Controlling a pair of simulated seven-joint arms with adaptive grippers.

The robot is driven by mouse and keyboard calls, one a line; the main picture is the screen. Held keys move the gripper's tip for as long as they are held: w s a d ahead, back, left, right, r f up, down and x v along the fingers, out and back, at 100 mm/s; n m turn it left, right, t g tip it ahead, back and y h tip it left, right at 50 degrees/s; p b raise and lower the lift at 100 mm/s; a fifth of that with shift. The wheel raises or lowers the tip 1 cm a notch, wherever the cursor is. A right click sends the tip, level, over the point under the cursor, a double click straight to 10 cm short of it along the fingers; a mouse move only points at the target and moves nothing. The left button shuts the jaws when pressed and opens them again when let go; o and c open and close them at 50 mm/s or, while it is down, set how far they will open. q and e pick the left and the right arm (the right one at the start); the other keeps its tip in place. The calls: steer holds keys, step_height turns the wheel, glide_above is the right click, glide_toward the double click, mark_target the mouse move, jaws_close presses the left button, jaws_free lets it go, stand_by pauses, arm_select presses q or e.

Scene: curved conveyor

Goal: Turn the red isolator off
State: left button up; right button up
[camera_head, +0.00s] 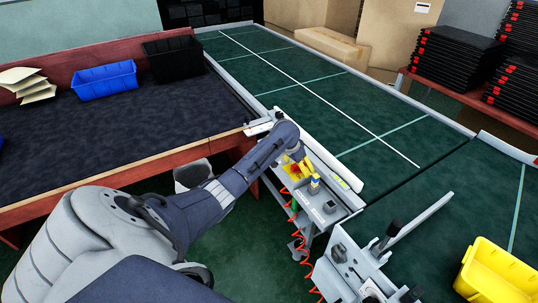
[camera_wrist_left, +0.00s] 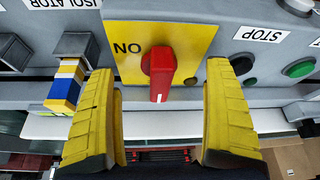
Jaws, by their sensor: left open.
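The red isolator (camera_wrist_left: 160,70) is a red rotary handle on a yellow plate (camera_wrist_left: 195,35) in the left wrist view. Its white mark points to the bottom of the picture, and inverted "ON" lettering is left of it. My left gripper (camera_wrist_left: 160,72) is open, with one yellow finger on each side of the handle and visible gaps between. In the head view my left arm reaches over the control panel, and its yellow fingers (camera_head: 308,161) are close to the red isolator (camera_head: 293,168). My right gripper is not in view.
The grey panel also carries a green button (camera_wrist_left: 299,68), a dark button (camera_wrist_left: 242,64) and a blue, white and yellow striped block (camera_wrist_left: 65,85). Green conveyor (camera_head: 310,75) lies beyond. A yellow bin (camera_head: 497,272) sits at the right. Red coiled hose (camera_head: 300,245) hangs below the panel.

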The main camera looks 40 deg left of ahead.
arm_select(q)
steer(key=shift+m+h, duration=0.4)
steer(key=shift+m, duration=0.6)
steer(key=v, duration=1.7)
steer(key=s+a+f+g, duration=0.1)
steer(key=a+f, duration=0.1)
steer(key=f, duration=0.8)
steer(key=s+a+f, duration=0.1)
steer(key=a+f, duration=0.1)
steer(key=f, duration=0.9)
steer(key=s+d+f, duration=0.2)
steer(key=s+f, duration=0.1)
steer(key=f, duration=0.4)
steer(key=s+d+f+n+y, duration=0.1)
steer(key=s+d+f, duration=0.1)
steer(key=s+f, duration=0.2)
steer(key=s+d+f, duration=0.2)
steer(key=s+f, duration=0.2)
steer(key=f, duration=0.7)
steer(key=shift+n+g+y, duration=0.3)
steer(key=shift+n+g, duration=0.1)
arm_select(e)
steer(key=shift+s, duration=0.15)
arm_select(q)
steer(key=shift+d, duration=0.1)
